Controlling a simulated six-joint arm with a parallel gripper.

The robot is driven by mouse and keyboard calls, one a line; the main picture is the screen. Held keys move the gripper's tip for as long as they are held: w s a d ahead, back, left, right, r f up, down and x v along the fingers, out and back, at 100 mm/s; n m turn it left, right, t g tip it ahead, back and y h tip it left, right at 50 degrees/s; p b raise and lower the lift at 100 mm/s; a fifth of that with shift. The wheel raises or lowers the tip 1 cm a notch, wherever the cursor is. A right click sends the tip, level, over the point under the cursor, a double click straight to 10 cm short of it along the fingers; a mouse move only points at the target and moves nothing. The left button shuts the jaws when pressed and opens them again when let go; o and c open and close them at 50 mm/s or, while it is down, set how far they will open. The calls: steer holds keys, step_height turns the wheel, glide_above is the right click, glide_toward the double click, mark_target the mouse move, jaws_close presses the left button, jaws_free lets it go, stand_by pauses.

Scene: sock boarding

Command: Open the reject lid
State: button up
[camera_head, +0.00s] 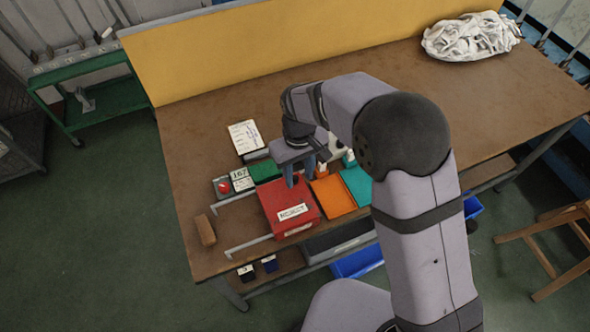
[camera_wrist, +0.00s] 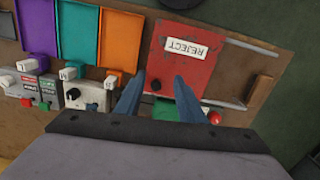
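The red reject lid (camera_head: 281,201) lies flat and looks closed on its box near the table's front edge. It carries a white REJECT label and also shows in the wrist view (camera_wrist: 203,74). A small black knob (camera_wrist: 156,86) sits on the lid, close to its edge. My gripper (camera_head: 299,179) is over the back part of the lid. Its two blue fingers are apart, with nothing between them but the knob seen beyond the fingertips in the wrist view (camera_wrist: 160,76). I cannot tell how high the fingertips are above the knob.
An orange tray (camera_head: 333,196) and a teal tray (camera_head: 357,184) lie right of the lid. A green piece (camera_head: 265,171), a 167 display (camera_head: 241,179) and a red button (camera_head: 224,187) are behind and left. A brown block (camera_head: 205,230) lies at left. Metal rails flank the lid's left.

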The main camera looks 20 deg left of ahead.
mark_target(295, 178)
steer(key=shift+n, duration=0.7)
steer(key=r, duration=0.1)
steer(key=w+a+r, duration=0.2)
steer(key=shift+r, duration=0.4)
steer(key=shift+d+f, duration=0.1)
steer(key=shift+f, duration=0.05)
steer(key=shift+f+p, duration=0.35)
steer(key=shift+f, duration=0.25)
steer(key=shift+f+p, duration=1)
steer(key=shift+f, duration=1.95)
jaws_close()
